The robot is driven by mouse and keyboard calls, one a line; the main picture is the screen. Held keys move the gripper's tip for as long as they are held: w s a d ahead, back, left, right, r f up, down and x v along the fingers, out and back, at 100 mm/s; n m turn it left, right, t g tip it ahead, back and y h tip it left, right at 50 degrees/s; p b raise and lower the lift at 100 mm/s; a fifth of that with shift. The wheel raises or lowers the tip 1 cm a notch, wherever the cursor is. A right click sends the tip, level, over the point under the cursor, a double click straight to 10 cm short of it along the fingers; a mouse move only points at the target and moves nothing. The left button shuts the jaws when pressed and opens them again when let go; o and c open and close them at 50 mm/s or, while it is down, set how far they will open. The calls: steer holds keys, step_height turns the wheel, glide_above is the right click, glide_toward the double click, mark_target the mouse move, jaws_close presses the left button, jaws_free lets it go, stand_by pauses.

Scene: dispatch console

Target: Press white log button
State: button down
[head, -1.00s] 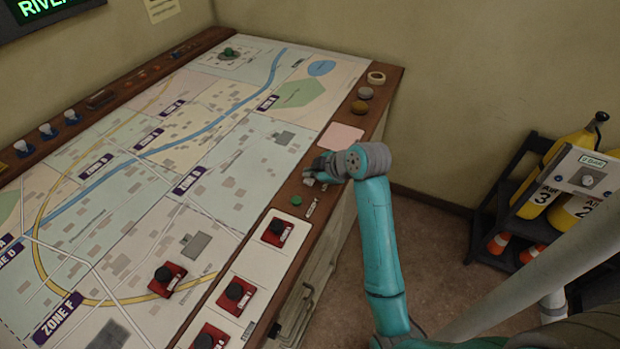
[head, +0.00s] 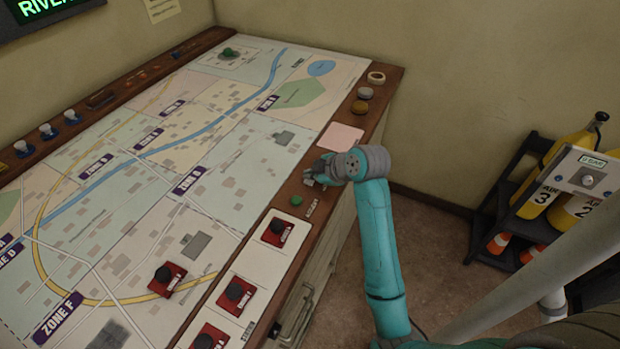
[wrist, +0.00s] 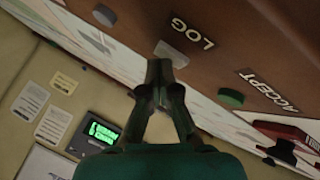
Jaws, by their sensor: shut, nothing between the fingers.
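The white log button (wrist: 172,54) is a pale, greyish round piece beside the word LOG on the brown console edge in the wrist view. My gripper (wrist: 160,72) is shut and empty, with its fingertips together over the near side of the button and partly covering it. I cannot tell whether they touch it. In the head view my gripper (head: 314,176) is low over the wooden right rim of the console, and the white button is hidden or too small to make out there.
The green accept button (head: 296,200) is close by on the same rim, and also shows in the wrist view (wrist: 231,97). A pink pad (head: 340,137) lies beyond my gripper. Red boxes with black knobs (head: 277,230) line the near side. The map (head: 150,200) fills the console top.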

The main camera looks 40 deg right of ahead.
steer(key=shift+r, duration=0.8)
steer(key=shift+r, duration=2.5)
steer(key=shift+r, duration=0.1)
step_height(320, 180, up, 8)
glide_above(311, 181)
steer(key=shift+d, duration=0.1)
